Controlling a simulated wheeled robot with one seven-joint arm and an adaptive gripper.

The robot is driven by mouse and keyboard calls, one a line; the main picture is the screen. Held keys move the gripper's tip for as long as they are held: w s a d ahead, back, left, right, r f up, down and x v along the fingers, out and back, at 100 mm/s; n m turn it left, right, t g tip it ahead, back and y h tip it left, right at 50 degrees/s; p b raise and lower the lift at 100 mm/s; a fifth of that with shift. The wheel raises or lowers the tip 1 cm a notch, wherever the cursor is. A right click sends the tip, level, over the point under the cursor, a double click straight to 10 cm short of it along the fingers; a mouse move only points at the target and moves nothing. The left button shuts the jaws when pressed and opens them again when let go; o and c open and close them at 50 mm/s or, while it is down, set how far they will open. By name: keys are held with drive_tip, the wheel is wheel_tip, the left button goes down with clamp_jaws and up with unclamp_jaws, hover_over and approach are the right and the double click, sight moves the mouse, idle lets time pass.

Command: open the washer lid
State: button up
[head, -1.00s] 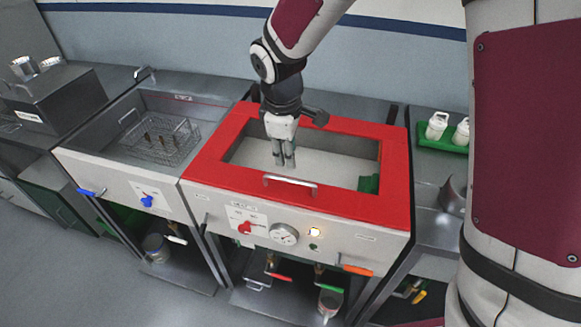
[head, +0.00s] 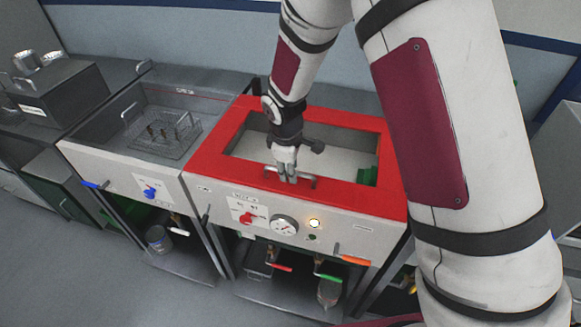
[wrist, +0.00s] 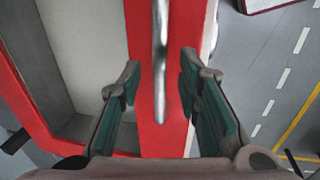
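The washer's red-framed lid (head: 225,122) lies flat on the middle unit, with a pale interior showing through its window. A metal bar handle (head: 307,181) sits on the lid's front strip. My gripper (head: 287,177) is over this handle, pointing down, and hides part of it. In the wrist view, the handle (wrist: 160,45) runs between the two open fingers (wrist: 159,76), with red lid (wrist: 148,130) beneath. A gap shows on each side of the bar, so the fingers straddle it without closing on it.
A basin with a wire basket (head: 165,135) is on the left. The washer's front panel carries a red knob (head: 247,217), a gauge (head: 284,225) and a lit lamp (head: 314,223). A green object (head: 368,176) shows inside the window. Open floor lies in front.

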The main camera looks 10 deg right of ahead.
clamp_jaws()
